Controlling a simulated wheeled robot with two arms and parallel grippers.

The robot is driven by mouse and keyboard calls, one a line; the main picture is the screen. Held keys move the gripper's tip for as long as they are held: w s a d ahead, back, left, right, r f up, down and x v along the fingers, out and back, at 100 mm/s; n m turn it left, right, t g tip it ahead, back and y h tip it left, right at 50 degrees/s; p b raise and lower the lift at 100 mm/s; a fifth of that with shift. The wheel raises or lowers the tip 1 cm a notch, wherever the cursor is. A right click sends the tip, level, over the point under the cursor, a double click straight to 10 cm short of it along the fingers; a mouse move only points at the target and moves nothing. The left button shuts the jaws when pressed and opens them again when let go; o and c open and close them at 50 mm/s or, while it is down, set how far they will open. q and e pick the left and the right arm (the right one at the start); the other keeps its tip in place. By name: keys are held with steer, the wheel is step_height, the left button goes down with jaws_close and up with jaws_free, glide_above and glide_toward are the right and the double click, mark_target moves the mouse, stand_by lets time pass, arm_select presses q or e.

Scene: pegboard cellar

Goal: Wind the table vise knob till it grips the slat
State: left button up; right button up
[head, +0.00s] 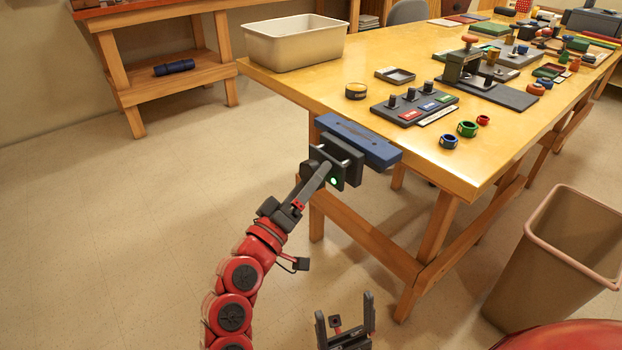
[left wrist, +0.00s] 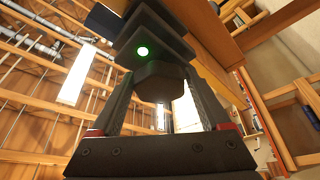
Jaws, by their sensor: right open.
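The table vise (head: 349,172) is at the near edge of the wooden table, with dark plates, pale rods and a lit green light. It also shows in the left wrist view (left wrist: 175,38). A long blue bar (head: 358,138), seemingly the slat, lies across its table side; whether the jaws press on it I cannot tell. My left gripper (head: 325,172) is at the vise's outer side. In the left wrist view its fingers stand on both sides of the dark knob (left wrist: 160,82) and look closed on it. My right gripper (head: 345,315) is open and empty, low in front.
The table (head: 455,178) holds a cream bin (head: 294,42), a block with dark knobs (head: 405,108), several coloured rings and a dark stand (head: 500,94). A tan waste bin (head: 545,270) stands at the right. The floor at the left is clear.

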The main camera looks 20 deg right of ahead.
arm_select(q)
steer(key=shift+o, duration=1.2)
steer(key=p+v, duration=0.4)
steer(key=v, duration=1.3)
steer(key=shift+s+a, duration=0.15)
steer(key=shift+a, duration=0.05)
